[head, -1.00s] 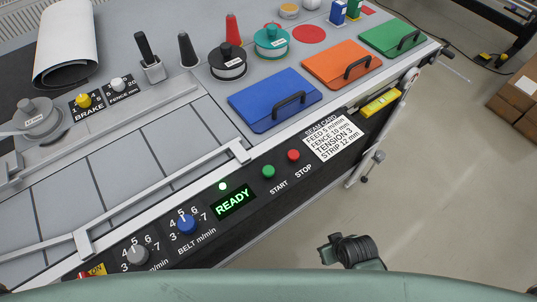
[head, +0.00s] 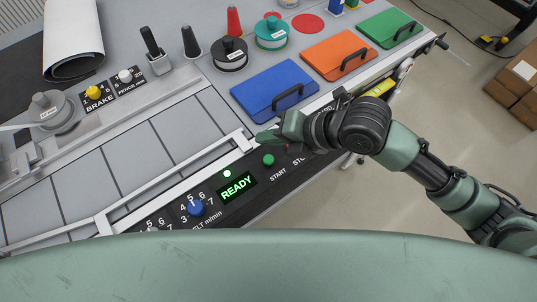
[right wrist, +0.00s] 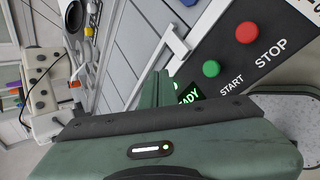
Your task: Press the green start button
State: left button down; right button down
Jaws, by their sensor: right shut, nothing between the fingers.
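The green START button (head: 268,160) is on the dark control panel along the front edge of the machine. It also shows in the right wrist view (right wrist: 211,69), below and left of the red STOP button (right wrist: 246,32). In the head view my arm hides the red button. My right gripper (head: 262,138) is shut and empty. In the right wrist view the fingers (right wrist: 157,88) lie left of the button. My left gripper is not in view.
A lit READY display (head: 237,188) and a blue knob (head: 196,207) are left of the button. Open floor lies in front.

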aim_at(272, 160)
jog(key=n, duration=0.2)
jog(key=r+n, duration=0.1)
jog(key=n, duration=0.1)
jog(key=d+r+n+g, duration=0.1)
jog(key=n, duration=0.2)
jog(key=shift+w+d, duration=0.1)
notch_tip(272, 160, down, 9)
jog(key=b, duration=0.6)
jog(key=shift+r+b, duration=0.1)
jog(key=shift+b, duration=0.25)
dwell(1.5)
jog(key=shift+f+b, duration=0.35)
jog(key=shift+f, duration=0.05)
